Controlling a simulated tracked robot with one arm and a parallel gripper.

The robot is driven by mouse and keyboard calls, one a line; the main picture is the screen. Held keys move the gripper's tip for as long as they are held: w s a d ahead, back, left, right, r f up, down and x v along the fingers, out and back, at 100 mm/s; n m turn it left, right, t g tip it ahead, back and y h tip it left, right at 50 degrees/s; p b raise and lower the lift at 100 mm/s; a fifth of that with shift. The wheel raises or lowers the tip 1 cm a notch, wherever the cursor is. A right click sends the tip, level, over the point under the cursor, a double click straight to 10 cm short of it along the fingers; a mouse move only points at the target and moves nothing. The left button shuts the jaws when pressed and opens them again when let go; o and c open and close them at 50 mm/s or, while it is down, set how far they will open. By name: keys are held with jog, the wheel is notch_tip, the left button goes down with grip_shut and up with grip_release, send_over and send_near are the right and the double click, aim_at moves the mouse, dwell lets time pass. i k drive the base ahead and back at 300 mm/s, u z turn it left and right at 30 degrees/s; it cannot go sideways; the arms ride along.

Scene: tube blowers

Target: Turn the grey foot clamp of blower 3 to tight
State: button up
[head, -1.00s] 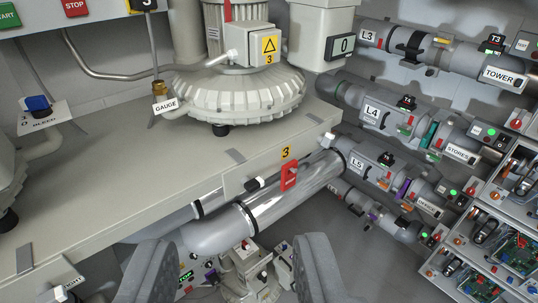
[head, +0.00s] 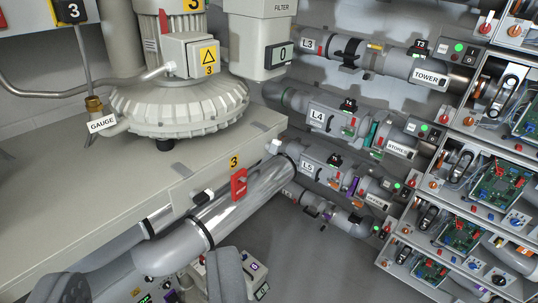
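Blower 3 (head: 178,104) is a pale round housing on the bench, with a yellow 3 sign on its box. A dark foot (head: 167,142) shows under its front. My gripper (head: 148,284) is at the bottom of the picture, below and in front of the bench. Its two grey fingers are wide apart with nothing between them.
A red handle (head: 239,185) under a 3 label is on the bench front. A shiny pipe (head: 240,203) runs below it. The gauge (head: 102,124) stands left of the blower, the filter box (head: 262,40) right. Labelled pipes and racks of circuit boards (head: 497,190) fill the right.

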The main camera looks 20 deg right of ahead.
aim_at(273, 148)
jog(key=z, duration=0.5)
jog(key=k, duration=1.25)
jog(key=z, duration=0.75)
jog(key=i, duration=1.75)
jog(key=u, duration=0.8)
jog(key=i, duration=0.35)
jog(key=u, duration=0.35)
jog(key=k, duration=0.8)
jog(key=u, duration=0.2)
jog(key=i, duration=0.65)
jog(key=z, duration=0.1)
